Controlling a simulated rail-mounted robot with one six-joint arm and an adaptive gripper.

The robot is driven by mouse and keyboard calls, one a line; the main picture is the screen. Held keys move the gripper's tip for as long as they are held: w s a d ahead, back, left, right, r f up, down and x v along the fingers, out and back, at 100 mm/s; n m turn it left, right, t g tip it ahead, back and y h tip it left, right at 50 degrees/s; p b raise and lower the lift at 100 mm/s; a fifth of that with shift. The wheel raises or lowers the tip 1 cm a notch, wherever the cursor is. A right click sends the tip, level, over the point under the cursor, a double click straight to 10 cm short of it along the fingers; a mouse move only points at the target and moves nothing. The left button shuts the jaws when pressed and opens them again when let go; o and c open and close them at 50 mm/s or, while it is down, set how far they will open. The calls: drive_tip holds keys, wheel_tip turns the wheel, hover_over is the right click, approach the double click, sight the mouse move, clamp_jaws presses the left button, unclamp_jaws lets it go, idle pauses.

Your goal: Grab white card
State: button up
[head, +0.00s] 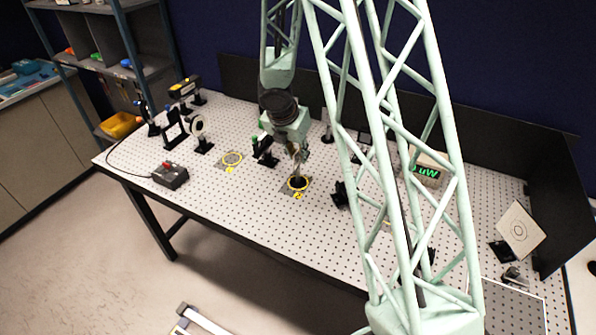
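A white card (521,231) with a circle drawn on it stands tilted at the right end of the perforated table, close to the dark panel.
Small optical mounts stand at the table's back left, near a grey box with a red button (170,175). Dark panels (545,195) line the back and right edges.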

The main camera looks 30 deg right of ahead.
drive_tip(key=shift+c, duration=0.3)
clamp_jaws()
drive_tip(key=shift+r, duration=0.1)
drive_tip(key=shift+r+p, duration=0.75)
drive_tip(key=shift+r, duration=1)
drive_tip(key=s+a+r+b, duration=0.1)
drive_tip(key=s+a+b, duration=0.3)
drive_tip(key=s+a, duration=0.4)
drive_tip(key=s, duration=0.6)
drive_tip(key=shift+r+b, duration=0.15)
drive_tip(key=shift+b, duration=0.15)
